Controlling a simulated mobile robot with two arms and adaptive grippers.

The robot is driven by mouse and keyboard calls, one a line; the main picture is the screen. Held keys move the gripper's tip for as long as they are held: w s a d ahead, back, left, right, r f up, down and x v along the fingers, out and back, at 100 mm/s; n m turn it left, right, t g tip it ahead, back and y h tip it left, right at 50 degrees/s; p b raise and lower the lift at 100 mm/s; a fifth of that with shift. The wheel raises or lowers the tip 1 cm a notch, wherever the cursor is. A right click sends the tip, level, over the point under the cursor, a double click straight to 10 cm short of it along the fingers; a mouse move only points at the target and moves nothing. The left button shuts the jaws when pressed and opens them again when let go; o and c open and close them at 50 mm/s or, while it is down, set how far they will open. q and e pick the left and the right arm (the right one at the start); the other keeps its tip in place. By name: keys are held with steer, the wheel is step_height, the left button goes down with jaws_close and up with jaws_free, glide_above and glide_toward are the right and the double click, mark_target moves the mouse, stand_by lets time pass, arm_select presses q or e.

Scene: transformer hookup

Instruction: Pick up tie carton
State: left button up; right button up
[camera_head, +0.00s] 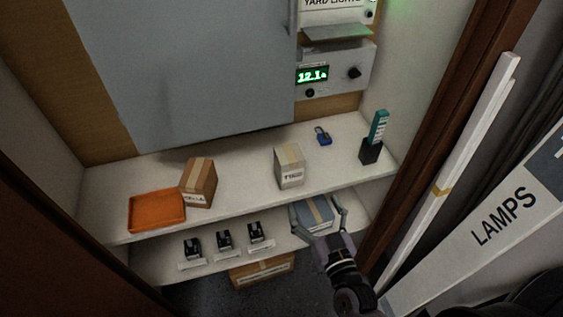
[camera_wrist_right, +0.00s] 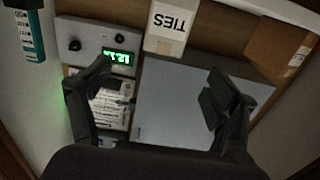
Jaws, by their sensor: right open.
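The tie carton (camera_head: 289,167) is a small pale box with a tape strip and a label. It stands upright on the upper white shelf, near its middle. In the right wrist view the tie carton (camera_wrist_right: 171,27) appears upside down at the top, with "TIES" readable. My right gripper (camera_head: 317,208) is open and empty, in front of the shelves, below and right of the carton in the head view. Its spread fingers also show in the right wrist view (camera_wrist_right: 157,82), with the carton beyond them. My left gripper is out of view.
A brown carton (camera_head: 198,184) and an orange tray (camera_head: 156,211) stand left on the upper shelf (camera_head: 240,167). A blue padlock (camera_head: 323,136) and a black holder (camera_head: 371,151) are right. A grey-blue box (camera_head: 314,213) sits below, behind my right gripper. A door frame (camera_head: 440,130) bounds the right.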

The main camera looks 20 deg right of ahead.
mark_target(289, 158)
steer(key=w, duration=0.7)
steer(key=w+p, duration=0.1)
steer(key=w, duration=0.3)
steer(key=shift+w+a, duration=0.2)
steer(key=shift+a, duration=0.05)
steer(key=w, duration=0.2)
steer(key=w+a, duration=0.1)
steer(key=w, duration=0.1)
steer(key=shift+w+p, duration=0.1)
steer(key=shift+p, duration=0.25)
steer(key=shift+w, duration=0.55)
steer(key=shift+s, duration=0.1)
steer(key=shift+c, duration=0.4)
steer(key=c, duration=1.2)
